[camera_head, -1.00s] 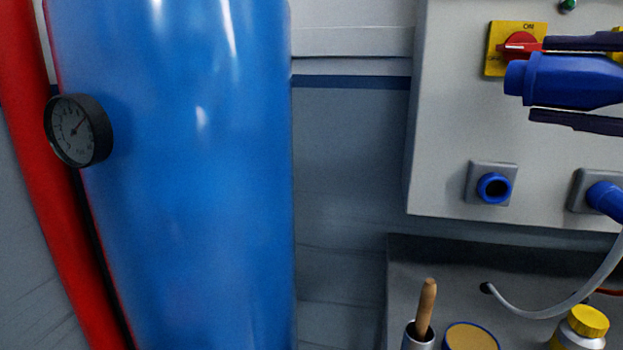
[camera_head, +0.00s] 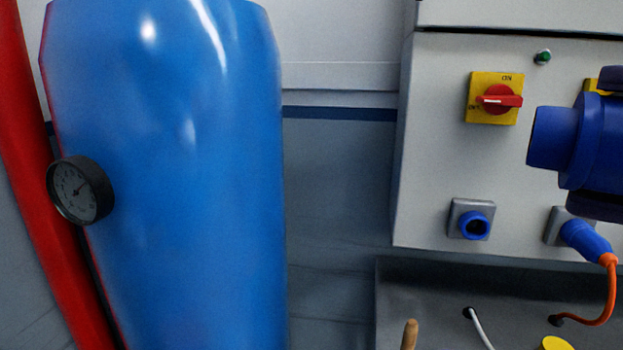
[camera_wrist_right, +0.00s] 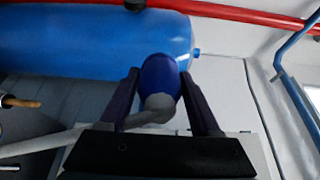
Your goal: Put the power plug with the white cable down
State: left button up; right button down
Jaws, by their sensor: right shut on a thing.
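The blue power plug (camera_head: 555,138) is held at the right edge of the head view, in front of the grey panel, its round end pointing left. My right gripper (camera_head: 603,143) is shut on it, with dark fingers above and below. In the right wrist view the plug (camera_wrist_right: 160,76) sits between both fingers of the right gripper (camera_wrist_right: 160,88). Its pale cable (camera_wrist_right: 60,138) leaves the plug and runs left. A white cable (camera_head: 479,327) also comes out of a hole in the grey surface below the panel. My left gripper is not in view.
A second blue plug (camera_head: 586,240) with an orange cable (camera_head: 612,290) sits in the right socket. The left socket (camera_head: 474,225) is empty. A red switch (camera_head: 499,98) is above. A blue tank (camera_head: 170,200) with a gauge (camera_head: 80,190) stands left. A wooden handle (camera_head: 410,334) shows below.

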notch_tip(320, 180, up, 31)
jog(key=m+t+h+p, duration=0.4)
jog(key=h+p, duration=0.1)
jog(key=p, duration=2.7)
jog(key=shift+m+t, duration=0.3)
jog(key=shift+t, duration=0.1)
jog(key=shift+r, duration=0.1)
grip_release()
jog(key=shift+d, duration=0.1)
jog(key=shift+s+f, duration=0.1)
jog(key=shift+f, duration=0.1)
